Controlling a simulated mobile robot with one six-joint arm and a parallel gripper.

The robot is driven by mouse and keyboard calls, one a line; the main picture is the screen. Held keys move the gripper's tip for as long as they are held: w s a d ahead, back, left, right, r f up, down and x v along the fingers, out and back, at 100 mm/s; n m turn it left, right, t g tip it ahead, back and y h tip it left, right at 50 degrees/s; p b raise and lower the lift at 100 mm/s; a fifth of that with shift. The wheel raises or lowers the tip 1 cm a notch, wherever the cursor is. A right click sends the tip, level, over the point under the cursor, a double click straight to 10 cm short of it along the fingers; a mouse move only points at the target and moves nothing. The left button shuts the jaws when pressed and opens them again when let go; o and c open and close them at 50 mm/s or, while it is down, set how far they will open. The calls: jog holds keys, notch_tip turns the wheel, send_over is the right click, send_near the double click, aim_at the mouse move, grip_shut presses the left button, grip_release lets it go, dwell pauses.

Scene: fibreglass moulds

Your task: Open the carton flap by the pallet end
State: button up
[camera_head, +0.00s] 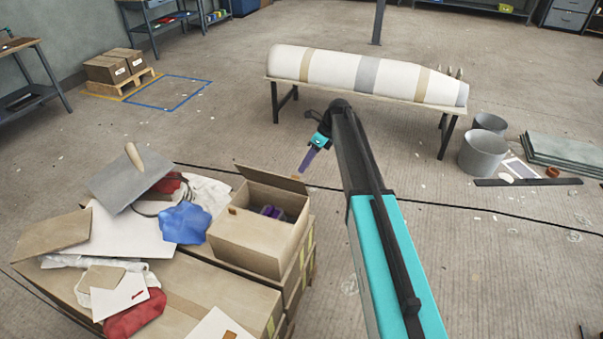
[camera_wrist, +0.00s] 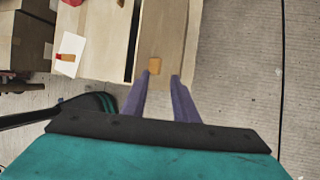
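The brown carton (camera_head: 255,245) stands on top of the stack of larger boxes in the head view, with dark and purple things inside. Its far flap (camera_head: 268,179) stands raised and tilted along the far rim. My gripper (camera_head: 301,171) is at the flap's right end. Its purple fingers (camera_wrist: 163,75) stand apart, tips close to the tab. I cannot tell whether they touch the flap.
Around the carton lie a blue cloth (camera_head: 184,222), a red cloth (camera_head: 134,315) and several loose boards. A long white mould (camera_head: 340,70) lies on a bench behind. Grey buckets (camera_head: 482,153) stand at right.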

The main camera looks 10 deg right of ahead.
jog(key=b+v, duration=0.1)
jog(key=v, duration=0.6)
jog(key=shift+s+r+b, duration=0.25)
jog(key=shift+r+b, duration=0.1)
jog(key=shift+r, duration=0.15)
jog(key=shift+a, duration=0.1)
jog(key=s+f+n+g+h+b, duration=0.1)
jog(key=s+f+n, duration=0.4)
jog(key=s+f, duration=0.95)
jog(key=s+f+n+g+h+b, duration=0.15)
jog(key=s+f+n, duration=0.45)
jog(key=s+f, duration=0.8)
jog(key=s+d+f+n+g+h, duration=0.1)
jog(key=s+f+n, duration=0.3)
jog(key=s, duration=0.6)
jog(key=s+f+n+h, duration=0.1)
jog(key=s+f+n, duration=0.3)
jog(key=s+f, duration=0.3)
jog(key=s+d+f+n+g+h, duration=0.1)
jog(key=s+f+n, duration=0.4)
jog(key=s, duration=0.8)
jog(key=shift+d+f+g, duration=0.3)
jog(key=shift+g, duration=0.05)
jog(key=shift+s, duration=0.15)
